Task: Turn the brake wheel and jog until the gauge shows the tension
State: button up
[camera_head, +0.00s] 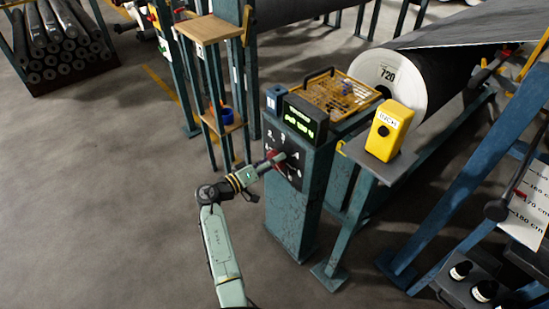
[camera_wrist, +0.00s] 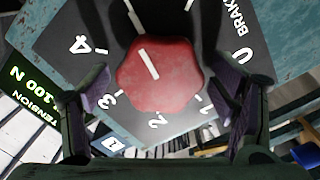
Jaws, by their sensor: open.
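The brake wheel is a red lobed knob (camera_wrist: 165,82) with a white line, on a black dial plate (camera_wrist: 75,22) marked with numbers and "BRAKE". My gripper (camera_wrist: 166,92) is open, one finger on each side of the knob, with gaps visible. In the head view my gripper (camera_head: 262,166) is at the plate on the post's front and partly covers the knob. The yellow jog box (camera_head: 393,122) with a dark button stands to the right, apart from my gripper.
A large roll (camera_head: 383,76) marked 720 lies behind the jog box. A wooden-topped stand (camera_head: 209,30) rises left of the post. Blue frame legs fill the right.

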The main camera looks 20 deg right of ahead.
jog(key=shift+w+d, duration=0.1)
jog(key=shift+d, duration=0.2)
jog(key=shift+c, duration=0.4)
jog(key=c, duration=1.1)
